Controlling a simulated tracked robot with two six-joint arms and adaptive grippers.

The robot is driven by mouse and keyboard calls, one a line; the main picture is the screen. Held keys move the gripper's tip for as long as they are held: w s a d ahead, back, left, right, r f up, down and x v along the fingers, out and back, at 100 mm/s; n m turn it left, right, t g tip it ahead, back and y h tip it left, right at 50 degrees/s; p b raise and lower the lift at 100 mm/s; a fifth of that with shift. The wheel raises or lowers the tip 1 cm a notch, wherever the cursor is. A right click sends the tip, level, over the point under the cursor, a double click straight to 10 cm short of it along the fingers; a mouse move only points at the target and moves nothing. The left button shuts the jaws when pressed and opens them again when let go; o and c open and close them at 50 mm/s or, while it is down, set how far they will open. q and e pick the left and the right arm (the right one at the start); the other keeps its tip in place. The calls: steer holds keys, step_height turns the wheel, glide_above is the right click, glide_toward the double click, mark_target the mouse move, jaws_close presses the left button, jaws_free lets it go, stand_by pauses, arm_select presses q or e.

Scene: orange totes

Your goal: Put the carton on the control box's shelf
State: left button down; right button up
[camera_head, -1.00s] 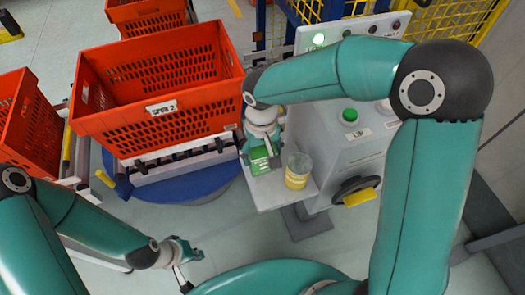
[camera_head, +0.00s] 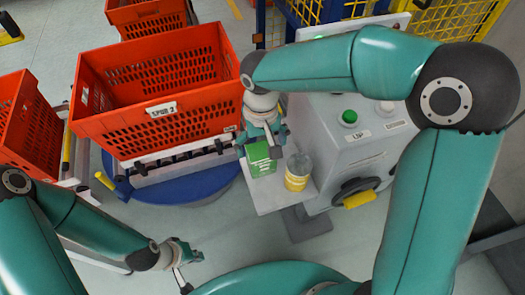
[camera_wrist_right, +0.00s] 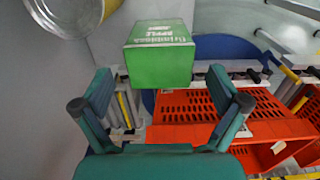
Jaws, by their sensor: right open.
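The green carton (camera_head: 260,160) stands upright on the small grey shelf (camera_head: 275,197) of the control box (camera_head: 355,150). In the right wrist view the carton (camera_wrist_right: 160,55) shows its printed green face ahead of the fingers. My right gripper (camera_head: 262,138) is open, just above the carton in the head view; its fingers (camera_wrist_right: 160,108) are spread and empty, clear of the carton. My left gripper (camera_head: 187,270) is low at the bottom left, away from the shelf; its fingers are too small to read.
A yellow-labelled can (camera_head: 297,173) stands on the shelf just right of the carton. A large orange tote (camera_head: 160,105) sits left of the shelf on a roller stand.

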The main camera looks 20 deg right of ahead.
step_height(320, 180, up, 8)
steer(key=shift+f, duration=0.1)
stand_by(0.6)
